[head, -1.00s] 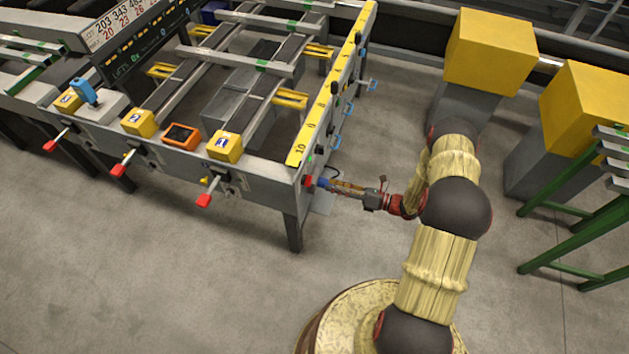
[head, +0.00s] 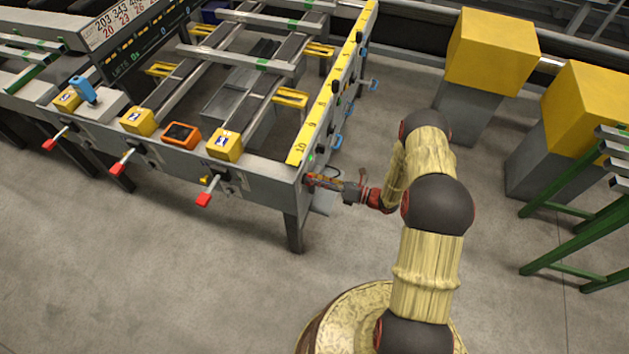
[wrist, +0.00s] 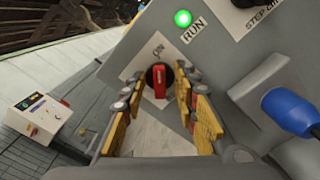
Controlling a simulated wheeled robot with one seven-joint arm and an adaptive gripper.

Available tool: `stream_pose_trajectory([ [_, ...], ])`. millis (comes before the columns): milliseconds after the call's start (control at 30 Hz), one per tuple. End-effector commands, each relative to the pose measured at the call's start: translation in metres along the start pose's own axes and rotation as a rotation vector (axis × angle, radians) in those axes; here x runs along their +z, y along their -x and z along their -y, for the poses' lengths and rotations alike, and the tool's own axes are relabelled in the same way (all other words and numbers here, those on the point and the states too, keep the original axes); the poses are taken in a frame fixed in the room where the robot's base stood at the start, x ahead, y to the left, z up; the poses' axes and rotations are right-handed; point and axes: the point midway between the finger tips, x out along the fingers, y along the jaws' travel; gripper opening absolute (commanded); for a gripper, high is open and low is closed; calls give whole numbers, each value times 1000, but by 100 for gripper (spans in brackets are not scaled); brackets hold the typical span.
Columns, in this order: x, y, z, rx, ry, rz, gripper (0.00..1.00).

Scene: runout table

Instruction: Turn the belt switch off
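The belt switch (wrist: 159,80) is a red knob on a dark round base, set on a pale plate on the grey panel. Its handle stands upright in the wrist view, towards the "ON" mark (wrist: 158,49). A green lamp (wrist: 182,18) labelled "RUN" is lit beside it. My gripper (wrist: 157,92) is open, its yellow-padded fingers on either side of the knob with gaps visible. In the head view my gripper (head: 320,181) is at the near right corner of the runout table (head: 255,178), hiding the switch.
A blue plug (wrist: 287,111) juts from a grey housing close to the right finger. A light control box (wrist: 38,113) stands at the left in the wrist view. Yellow-topped blocks (head: 492,52) and a green rack (head: 580,235) stand right of my arm. Open floor lies in front.

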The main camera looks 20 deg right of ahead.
Motion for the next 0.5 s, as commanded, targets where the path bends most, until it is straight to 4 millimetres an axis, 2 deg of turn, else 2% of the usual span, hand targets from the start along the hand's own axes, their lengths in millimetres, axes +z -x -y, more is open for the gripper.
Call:
stream_pose_trajectory([
  [67, 0, 0, 0, 0, 0, 0, 30],
  [500, 0, 0, 0, 0, 0, 0, 5],
])
